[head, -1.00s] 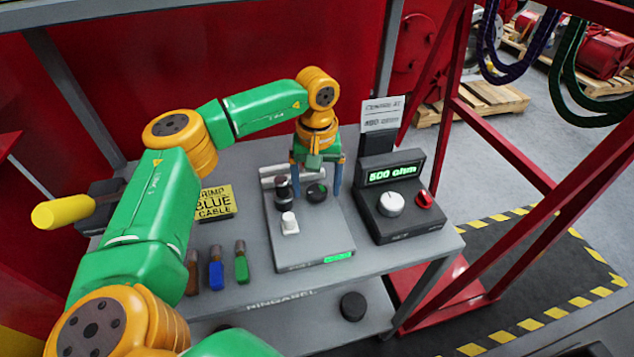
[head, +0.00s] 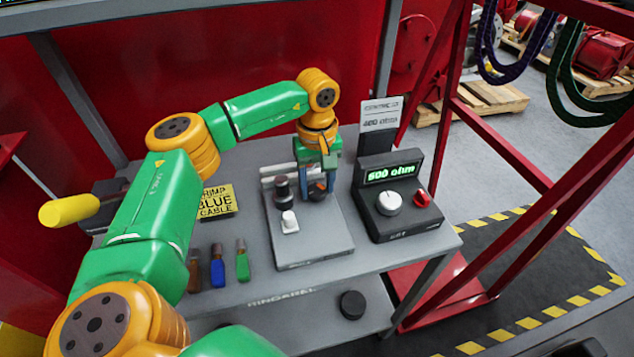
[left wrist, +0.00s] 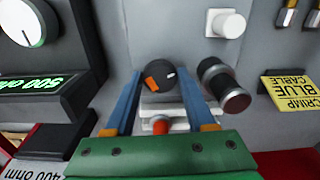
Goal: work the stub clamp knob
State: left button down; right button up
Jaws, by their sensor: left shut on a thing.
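The clamp knob (head: 317,190) is a round black knob with an orange patch, on the grey flat unit (head: 318,240) on the bench. In the left wrist view the knob (left wrist: 158,76) shows its orange patch and a small white mark, between the two blue fingers. My left gripper (head: 318,190) reaches down over it from behind and is shut on it; the exact contact is hard to see. Beside it stand a taller black cylindrical post (head: 282,188) and a white square knob (head: 289,222). My right gripper is not in view.
Right of the unit, a dark meter box (head: 405,215) reads 500 ohm, with a white dial and red button; a sign (head: 380,115) behind it reads 400 ohm. Left are a yellow sign (head: 215,203) and several small coloured-handled items (head: 217,270). The bench front is clear.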

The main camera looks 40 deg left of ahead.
pick_arm(q)
jog(key=n, duration=0.3)
jog(key=shift+r+n+p, duration=0.1)
jog(key=shift+n+p, duration=0.2)
jog(key=n, duration=0.3)
jog(key=shift+w+n, duration=0.1)
jog(key=shift+n, duration=0.2)
jog(key=n+p, duration=0.1)
jog(key=n, duration=0.2)
jog(key=shift+n, duration=0.4)
jog(key=n, duration=0.3)
jog(key=shift+n, duration=0.3)
jog(key=n, duration=0.3)
jog(key=shift+n+p, duration=0.3)
jog(key=shift+p, duration=0.1)
jog(key=n, duration=0.3)
jog(key=shift+n, duration=0.3)
jog(key=n+p, duration=0.1)
jog(key=n, duration=0.3)
jog(key=shift+a+n, duration=0.1)
jog(key=shift+n, duration=1.6)
jog(key=shift+f+p, duration=0.2)
jog(key=shift+p, duration=0.1)
